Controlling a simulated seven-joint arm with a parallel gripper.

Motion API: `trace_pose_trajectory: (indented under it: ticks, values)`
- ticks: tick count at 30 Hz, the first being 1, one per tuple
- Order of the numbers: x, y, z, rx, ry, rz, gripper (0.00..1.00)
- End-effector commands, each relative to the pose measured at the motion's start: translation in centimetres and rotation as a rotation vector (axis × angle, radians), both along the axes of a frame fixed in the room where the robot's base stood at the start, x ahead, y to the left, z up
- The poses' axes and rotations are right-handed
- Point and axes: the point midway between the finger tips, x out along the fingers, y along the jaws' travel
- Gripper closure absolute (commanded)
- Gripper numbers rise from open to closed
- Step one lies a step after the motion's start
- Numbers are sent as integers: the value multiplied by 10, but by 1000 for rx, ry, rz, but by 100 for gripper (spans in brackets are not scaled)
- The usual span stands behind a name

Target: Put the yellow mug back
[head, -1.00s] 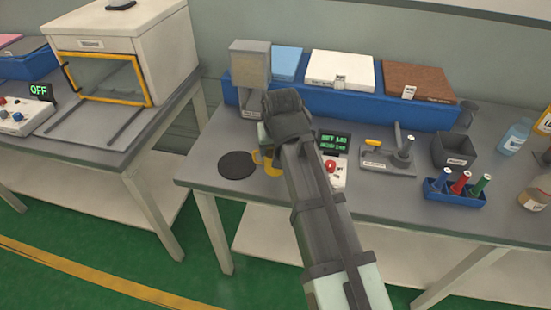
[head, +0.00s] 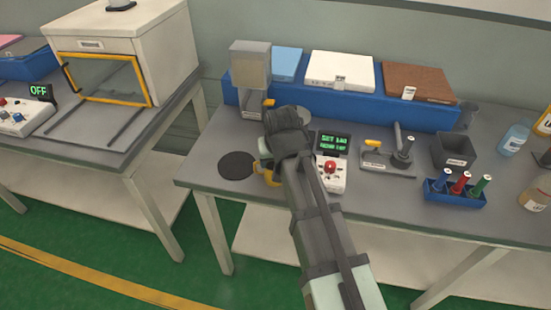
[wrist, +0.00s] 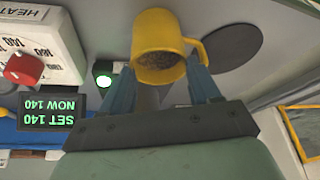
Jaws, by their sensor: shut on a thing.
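The yellow mug (wrist: 160,38) is between the two blue fingers of my gripper (wrist: 162,80) in the wrist view, with something dark and grainy inside it. My gripper is shut on the mug. In the head view the mug (head: 272,180) shows only in part beside my arm, which hides the rest and the fingertips. A flat black round pad (head: 237,165) lies on the table just left of the mug and is empty. The pad also shows right of the mug in the wrist view (wrist: 236,45). I cannot tell whether the mug touches the table.
A heater box (head: 330,175) with a red knob and a green display (head: 333,142) stands right of my gripper. A grey device (head: 250,65) stands behind it. The table's front edge is close to the mug.

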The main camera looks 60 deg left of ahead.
Motion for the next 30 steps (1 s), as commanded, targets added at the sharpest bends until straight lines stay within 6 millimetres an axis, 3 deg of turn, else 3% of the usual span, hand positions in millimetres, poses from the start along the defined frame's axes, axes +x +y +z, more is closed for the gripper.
trace_pose_trajectory:
  ticks: [1,2,9,20,30]
  values:
    - [0,0,-1,0,0,0,95]
    - [0,0,-1,0,0,0,36]
    - [0,0,-1,0,0,0,13]
    - [0,0,4,1,0,0,13]
    - [-7,-16,45,3,-2,1,13]
